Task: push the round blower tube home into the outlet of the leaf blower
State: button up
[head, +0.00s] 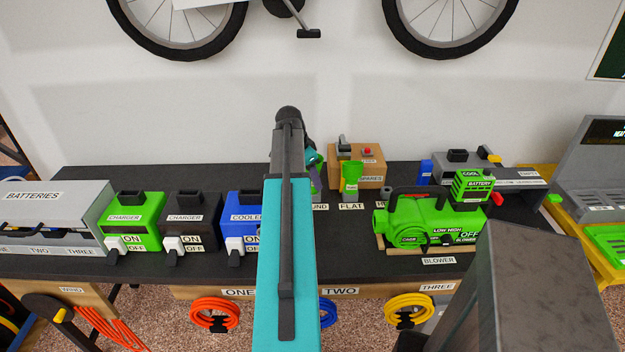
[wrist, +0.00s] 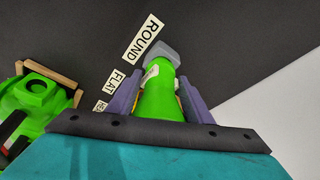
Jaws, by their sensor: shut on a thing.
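My gripper (wrist: 165,80) is shut on the round blower tube (wrist: 157,98), a green tapered tube between its two purple fingers. A grey block-like piece shows at the tube's far end; I cannot tell whether it is part of the tube. In the head view my arm hides most of the gripper and tube, close to the ROUND label. The green leaf blower (head: 445,222) sits on a wooden base to the right, apart from the tube. In the wrist view the blower (wrist: 50,95) is at the left edge, with a dark round opening (wrist: 35,87).
The green flat tube (head: 351,178) stands behind the FLAT label, between gripper and blower. A wooden box (head: 370,171) with a red button is behind it. A green battery (head: 473,186) is behind the blower. Chargers (head: 133,218) and a cooler (head: 241,215) line the left.

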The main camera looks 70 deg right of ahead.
jog(key=shift+f+b, duration=0.4)
jog(key=shift+f, duration=0.5)
dwell(0.4)
jog(key=o, duration=1.3)
jog(key=shift+c, duration=0.2)
jog(key=shift+r, duration=0.1)
jog(key=shift+s+d+r+p+v, duration=0.1)
jog(key=shift+s+d+p+v, duration=0.1)
jog(key=shift+p+v, duration=0.95)
jog(key=shift+s+d+r+p+v, duration=0.15)
jog(key=shift+p+v, duration=0.45)
jog(key=shift+v, duration=1.15)
jog(key=shift+s+d+p+v, duration=0.2)
jog(key=shift+p+v, duration=0.65)
jog(key=shift+v, duration=0.6)
jog(key=shift+w, duration=0.1)
